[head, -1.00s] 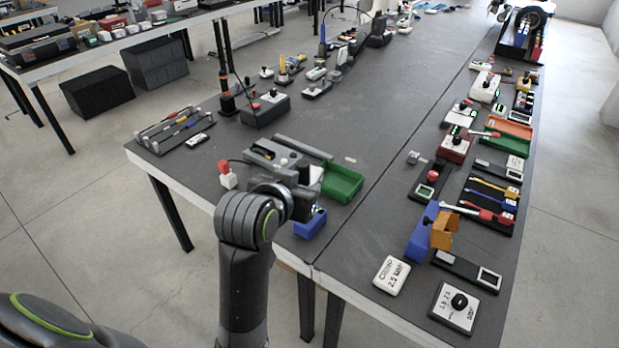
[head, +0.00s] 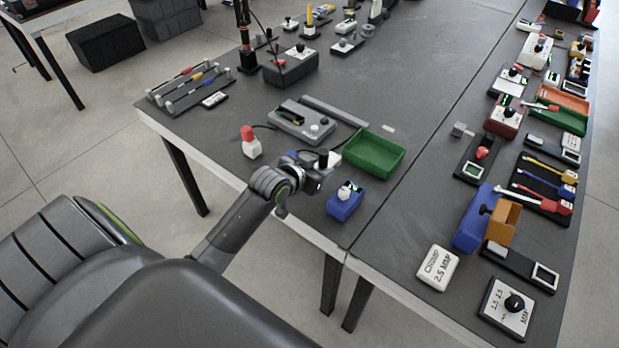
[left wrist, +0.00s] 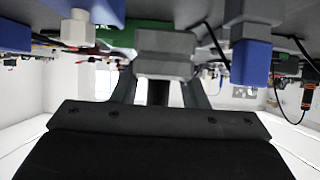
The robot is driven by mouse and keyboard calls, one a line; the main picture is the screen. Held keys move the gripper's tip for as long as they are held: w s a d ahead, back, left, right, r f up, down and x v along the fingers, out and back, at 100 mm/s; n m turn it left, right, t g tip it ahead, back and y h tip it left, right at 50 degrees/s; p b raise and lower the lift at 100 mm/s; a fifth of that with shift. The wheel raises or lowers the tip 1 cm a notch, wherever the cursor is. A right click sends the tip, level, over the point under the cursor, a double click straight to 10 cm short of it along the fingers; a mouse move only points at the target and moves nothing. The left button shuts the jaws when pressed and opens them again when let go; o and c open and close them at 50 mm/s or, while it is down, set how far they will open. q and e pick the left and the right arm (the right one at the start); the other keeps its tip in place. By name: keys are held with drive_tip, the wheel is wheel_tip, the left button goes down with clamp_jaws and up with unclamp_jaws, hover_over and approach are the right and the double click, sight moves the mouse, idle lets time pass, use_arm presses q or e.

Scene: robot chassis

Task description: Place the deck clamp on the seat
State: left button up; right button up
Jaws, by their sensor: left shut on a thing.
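My left gripper (head: 322,172) is low over the front edge of the table, between the grey fixture and the blue block. In the left wrist view, which is upside down, the gripper (left wrist: 160,80) is shut on a grey blocky piece, the deck clamp (left wrist: 165,50). The clamp is hard to make out in the head view. I cannot tell for sure which part is the seat. My right gripper is not in view.
A blue block (head: 345,206) with a white knob stands right of the gripper. A green tray (head: 374,153) is behind it. A tool rack (head: 187,90) is farther left.

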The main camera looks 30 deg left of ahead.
use_arm(q)
drive_tip(key=shift+w+f, duration=0.1)
drive_tip(key=shift+f, duration=3.2)
drive_tip(key=shift+f, duration=0.2)
drive_tip(key=o, duration=1.2)
drive_tip(key=shift+c, duration=0.2)
drive_tip(key=shift+o, duration=0.3)
drive_tip(key=shift+r, duration=0.15)
